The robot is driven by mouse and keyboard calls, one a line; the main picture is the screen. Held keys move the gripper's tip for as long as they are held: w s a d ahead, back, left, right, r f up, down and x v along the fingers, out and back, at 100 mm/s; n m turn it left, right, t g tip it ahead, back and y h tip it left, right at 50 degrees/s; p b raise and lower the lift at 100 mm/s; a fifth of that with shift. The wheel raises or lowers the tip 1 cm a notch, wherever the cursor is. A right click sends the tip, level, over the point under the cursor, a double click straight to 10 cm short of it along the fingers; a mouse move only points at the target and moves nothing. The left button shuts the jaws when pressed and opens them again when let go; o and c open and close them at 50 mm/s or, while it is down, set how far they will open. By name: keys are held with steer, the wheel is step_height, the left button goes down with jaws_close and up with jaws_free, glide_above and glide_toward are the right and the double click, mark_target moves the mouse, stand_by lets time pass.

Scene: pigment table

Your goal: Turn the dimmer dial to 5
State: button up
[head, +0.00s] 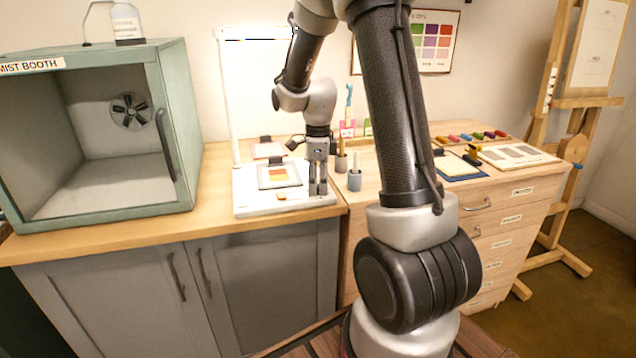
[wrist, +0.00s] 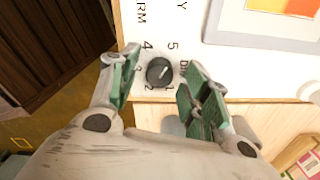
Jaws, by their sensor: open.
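The dimmer dial (wrist: 159,71) is a round dark knob on a white panel in the wrist view. The numbers 1 to 5 are printed around it, with 5 at its upper right. A short pale mark on the knob slants up to the right; I cannot tell which end is its pointer. My gripper (wrist: 163,68) is open, with one green-padded finger on each side of the dial and gaps between. In the head view my gripper (head: 318,190) points down at the right front of the white light stand base (head: 250,208); the dial is hidden there.
A framed colour card (head: 279,175) lies on the white base, left of my gripper. The mist booth (head: 110,195) is at the left. A clipboard (head: 455,167) lies farther right.

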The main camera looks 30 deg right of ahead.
mark_target(318, 185)
step_height(318, 185, up, 12)
steer(key=shift+f, duration=0.15)
stand_by(0.6)
